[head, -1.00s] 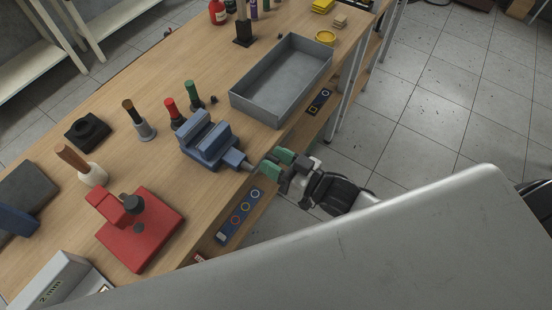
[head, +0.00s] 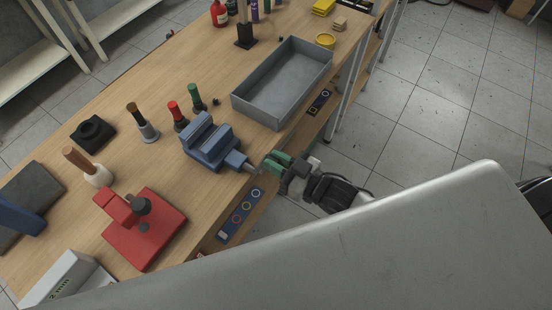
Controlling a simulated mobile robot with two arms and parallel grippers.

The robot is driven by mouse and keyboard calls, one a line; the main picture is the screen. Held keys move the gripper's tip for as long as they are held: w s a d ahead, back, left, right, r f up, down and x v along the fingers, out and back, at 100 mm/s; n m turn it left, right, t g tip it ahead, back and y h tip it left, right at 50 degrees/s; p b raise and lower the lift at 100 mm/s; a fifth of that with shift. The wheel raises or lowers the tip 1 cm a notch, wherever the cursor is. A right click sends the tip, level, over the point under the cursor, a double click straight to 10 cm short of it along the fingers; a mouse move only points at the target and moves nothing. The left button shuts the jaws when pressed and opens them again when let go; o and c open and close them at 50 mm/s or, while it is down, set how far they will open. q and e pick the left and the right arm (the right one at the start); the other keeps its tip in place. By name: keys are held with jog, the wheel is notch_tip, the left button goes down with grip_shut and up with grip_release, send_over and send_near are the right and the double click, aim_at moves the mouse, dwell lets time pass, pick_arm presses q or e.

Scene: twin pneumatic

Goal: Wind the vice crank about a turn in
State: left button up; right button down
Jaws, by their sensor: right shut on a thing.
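The blue vice (head: 211,147) stands at the front edge of the wooden bench, its screw end pointing out past the edge towards the lower right. My right gripper (head: 268,165) has green fingers and is at the outer end of the vice screw, just beyond the bench edge. It is shut on the vice crank, which is mostly hidden by the fingers. My left gripper is not in view.
A grey open tray (head: 240,106) lies behind the vice. A red press-like tool (head: 160,236) stands to its front left. Red (head: 177,117) and green (head: 196,99) handled tools stand close behind it. A large grey surface fills the lower right.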

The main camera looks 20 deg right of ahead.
jog(key=c, duration=1.1)
grip_release()
jog(key=b+v, duration=0.1)
jog(key=v, duration=1)
jog(key=shift+w, duration=0.1)
